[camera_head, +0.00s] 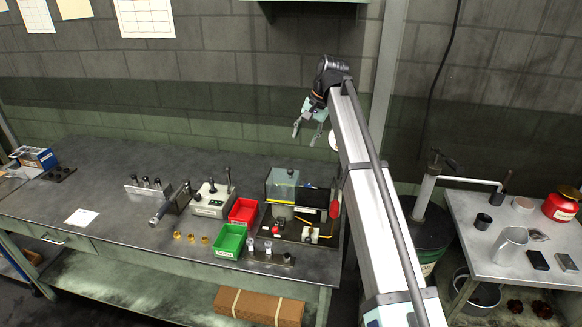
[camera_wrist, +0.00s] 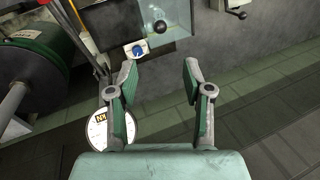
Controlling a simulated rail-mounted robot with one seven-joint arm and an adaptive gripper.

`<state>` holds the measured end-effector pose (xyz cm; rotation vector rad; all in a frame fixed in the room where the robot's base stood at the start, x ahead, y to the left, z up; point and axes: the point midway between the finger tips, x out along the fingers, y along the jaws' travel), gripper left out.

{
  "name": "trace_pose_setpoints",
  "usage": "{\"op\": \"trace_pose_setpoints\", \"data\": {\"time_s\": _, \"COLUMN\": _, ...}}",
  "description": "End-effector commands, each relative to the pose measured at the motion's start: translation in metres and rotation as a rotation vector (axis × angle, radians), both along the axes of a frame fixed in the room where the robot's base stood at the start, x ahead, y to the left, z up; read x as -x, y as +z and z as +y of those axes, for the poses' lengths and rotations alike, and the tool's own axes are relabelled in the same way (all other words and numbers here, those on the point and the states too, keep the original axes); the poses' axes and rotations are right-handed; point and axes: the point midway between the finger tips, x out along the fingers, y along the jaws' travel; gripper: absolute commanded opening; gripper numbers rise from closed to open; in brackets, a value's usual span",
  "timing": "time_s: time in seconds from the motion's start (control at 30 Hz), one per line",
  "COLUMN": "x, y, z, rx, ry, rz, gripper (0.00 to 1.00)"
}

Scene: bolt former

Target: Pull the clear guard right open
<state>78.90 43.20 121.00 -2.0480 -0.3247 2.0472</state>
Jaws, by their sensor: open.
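The clear guard (camera_head: 283,186) is a see-through pale panel on the small black machine (camera_head: 300,215) at the right end of the bench. In the wrist view, a clear pale panel (camera_wrist: 178,18) at the top, with a round black knob (camera_wrist: 160,27) in front of it, looks like the guard. My gripper (camera_head: 307,132) is open and empty, raised above and behind the machine, near the wall. In the wrist view the fingers of my gripper (camera_wrist: 157,72) are spread, and the knob lies beyond their tips, apart from them.
A red bin (camera_head: 243,211) and a green bin (camera_head: 230,241) stand left of the machine. A blue dial (camera_wrist: 138,50) and a round white gauge (camera_wrist: 100,128) are close to my fingers in the wrist view. A dark drum (camera_head: 422,235) stands right of the bench.

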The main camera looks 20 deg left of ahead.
Motion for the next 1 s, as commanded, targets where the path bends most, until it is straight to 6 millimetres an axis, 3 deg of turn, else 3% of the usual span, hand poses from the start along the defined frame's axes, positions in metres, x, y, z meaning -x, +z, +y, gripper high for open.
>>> {"op": "trace_pose_setpoints", "data": {"time_s": 0.6, "x": 0.001, "y": -0.110, "z": 0.036, "rx": 0.002, "ry": 0.002, "rz": 0.002, "gripper": 0.50}}
{"op": "trace_pose_setpoints", "data": {"time_s": 0.8, "x": 0.000, "y": -0.129, "z": 0.043, "rx": 0.001, "ry": 0.001, "rz": 0.001, "gripper": 0.50}}
{"op": "trace_pose_setpoints", "data": {"time_s": 1.0, "x": 0.000, "y": -0.135, "z": 0.045, "rx": 0.000, "ry": 0.001, "rz": -0.001, "gripper": 0.50}}
